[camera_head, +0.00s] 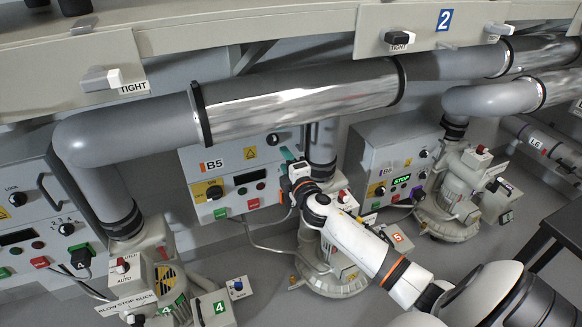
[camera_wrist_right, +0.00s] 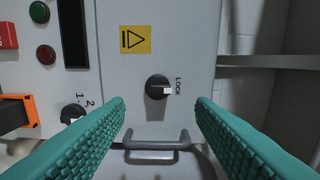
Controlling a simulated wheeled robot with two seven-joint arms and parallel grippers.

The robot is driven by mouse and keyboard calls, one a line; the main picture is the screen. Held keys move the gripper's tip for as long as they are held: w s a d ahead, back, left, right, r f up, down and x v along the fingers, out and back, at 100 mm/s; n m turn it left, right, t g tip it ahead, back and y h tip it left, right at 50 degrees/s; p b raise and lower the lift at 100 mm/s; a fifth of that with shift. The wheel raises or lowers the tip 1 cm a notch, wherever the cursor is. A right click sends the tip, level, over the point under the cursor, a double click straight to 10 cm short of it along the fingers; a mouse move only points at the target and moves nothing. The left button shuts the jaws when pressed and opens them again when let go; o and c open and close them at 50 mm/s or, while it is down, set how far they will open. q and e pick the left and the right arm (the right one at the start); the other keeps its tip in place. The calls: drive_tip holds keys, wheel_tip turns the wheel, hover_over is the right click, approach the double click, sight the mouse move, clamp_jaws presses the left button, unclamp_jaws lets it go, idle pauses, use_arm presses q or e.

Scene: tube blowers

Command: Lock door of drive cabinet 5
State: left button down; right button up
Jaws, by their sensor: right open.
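Drive cabinet 5 (camera_head: 222,165), labelled B5, stands mid-picture in the head view, its door looking shut. Its black lock knob (camera_head: 272,140) is at the top right of the front. In the right wrist view the knob (camera_wrist_right: 156,86) sits beside the word LOCK, with a pale patch on its lower right side. A grey door handle (camera_wrist_right: 157,145) is below it. My right gripper (camera_head: 288,154) is at the cabinet's right side. Its teal fingers are open (camera_wrist_right: 160,103), either side of the knob in the picture, apparently not touching it. My left gripper is not in view.
A thick grey and silver pipe (camera_head: 300,100) runs above the cabinet. The blower (camera_head: 325,275) of unit 5 stands below my right arm. Cabinet B6 (camera_head: 375,150) stands to the right, and another cabinet (camera_head: 25,225) is at far left.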

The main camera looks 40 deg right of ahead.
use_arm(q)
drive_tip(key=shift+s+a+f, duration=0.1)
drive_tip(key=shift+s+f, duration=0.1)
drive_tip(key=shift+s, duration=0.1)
use_arm(e)
drive_tip(key=v, duration=0.3)
drive_tip(key=shift+s+a, duration=0.1)
drive_tip(key=shift+s, duration=0.2)
